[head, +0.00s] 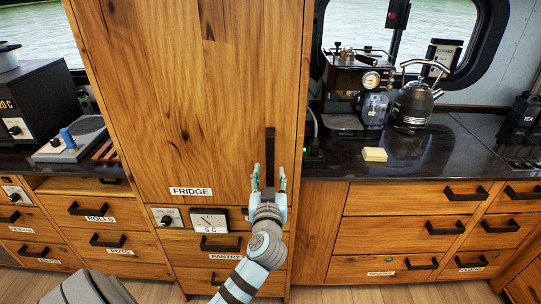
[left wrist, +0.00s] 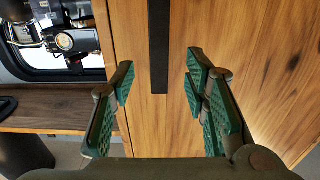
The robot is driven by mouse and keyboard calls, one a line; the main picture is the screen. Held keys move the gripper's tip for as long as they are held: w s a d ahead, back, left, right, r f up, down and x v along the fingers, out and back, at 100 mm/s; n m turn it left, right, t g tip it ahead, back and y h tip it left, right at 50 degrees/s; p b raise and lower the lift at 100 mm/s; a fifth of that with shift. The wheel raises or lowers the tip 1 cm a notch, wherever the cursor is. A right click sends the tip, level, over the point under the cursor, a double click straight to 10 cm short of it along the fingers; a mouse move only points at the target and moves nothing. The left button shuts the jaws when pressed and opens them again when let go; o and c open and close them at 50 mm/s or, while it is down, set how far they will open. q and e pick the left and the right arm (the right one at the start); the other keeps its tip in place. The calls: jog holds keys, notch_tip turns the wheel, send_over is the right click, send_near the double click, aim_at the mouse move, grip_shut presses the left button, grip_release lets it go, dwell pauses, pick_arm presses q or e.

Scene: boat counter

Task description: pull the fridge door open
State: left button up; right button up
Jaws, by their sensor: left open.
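The fridge door (head: 190,100) is a tall wooden panel with a FRIDGE label (head: 191,191) low on it. It looks shut, flush with its cabinet. Its black vertical handle (head: 270,145) is near the right edge. My left gripper (head: 269,178) is open and empty at the handle's lower end, one finger on either side of its line. In the left wrist view the handle (left wrist: 158,45) runs down between the spread green-padded fingers (left wrist: 160,75), with gaps on both sides. Whether the fingertips reach around it in depth I cannot tell. My right gripper is out of view.
Below the door are a small dial gauge (head: 209,221) and the PANTRY drawer (head: 212,245). To the right is a dark counter (head: 430,160) with a coffee machine (head: 358,85), a kettle (head: 413,105) and a yellow sponge (head: 374,154). Left is another counter with appliances.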

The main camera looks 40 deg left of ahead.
aim_at(270, 158)
pick_arm(q)
jog(key=x, duration=0.8)
jog(key=shift+w+a, duration=0.15)
jog(key=shift+w, duration=0.05)
grip_shut()
